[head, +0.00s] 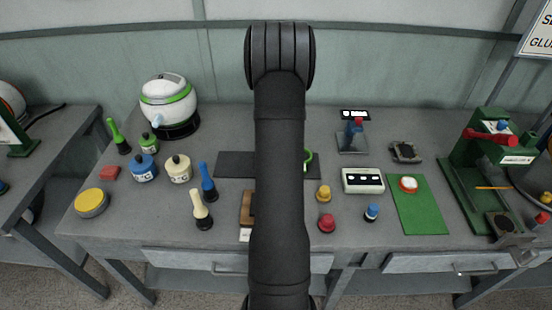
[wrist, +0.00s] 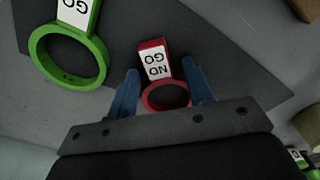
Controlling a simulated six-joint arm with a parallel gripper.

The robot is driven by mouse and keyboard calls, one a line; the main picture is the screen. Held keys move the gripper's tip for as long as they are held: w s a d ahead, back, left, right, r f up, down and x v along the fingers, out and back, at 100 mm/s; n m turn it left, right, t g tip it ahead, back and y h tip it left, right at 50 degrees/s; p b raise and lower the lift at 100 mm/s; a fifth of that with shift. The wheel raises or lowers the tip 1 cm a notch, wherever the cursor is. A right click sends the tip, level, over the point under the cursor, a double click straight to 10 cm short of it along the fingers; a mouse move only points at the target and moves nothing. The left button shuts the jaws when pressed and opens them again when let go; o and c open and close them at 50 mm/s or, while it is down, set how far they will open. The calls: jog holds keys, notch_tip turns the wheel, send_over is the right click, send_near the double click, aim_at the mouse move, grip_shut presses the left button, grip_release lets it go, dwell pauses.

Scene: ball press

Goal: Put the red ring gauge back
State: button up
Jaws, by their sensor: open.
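The red ring gauge (wrist: 165,97) lies on the dark mat (wrist: 215,60) in the wrist view, its white label reading NO GO. My gripper (wrist: 165,85) is open, with one blue finger on each side of the red ring. The near part of the ring is hidden by the gripper body. I cannot tell whether the fingers touch it. The green ring gauge (wrist: 70,58), labelled GO, lies to the left in the wrist view. In the head view my arm hides the red gauge and my gripper; part of the green gauge (head: 308,158) shows beside the arm.
Blue (head: 208,180) and cream (head: 200,208) handled tools and labelled pots stand left of my arm. Yellow (head: 323,192) and red (head: 326,222) knobs, a white box (head: 362,181) and a green mat (head: 420,212) are on the right. A green press (head: 490,165) stands far right.

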notch_tip(320, 180, up, 12)
jog(key=shift+s+d, duration=0.15)
jog(key=shift+s, duration=0.1)
dwell(0.4)
jog(key=f, duration=1.2)
jog(key=shift+w+f, duration=0.2)
jog(key=shift+f, duration=0.05)
jog(key=shift+r, duration=2.25)
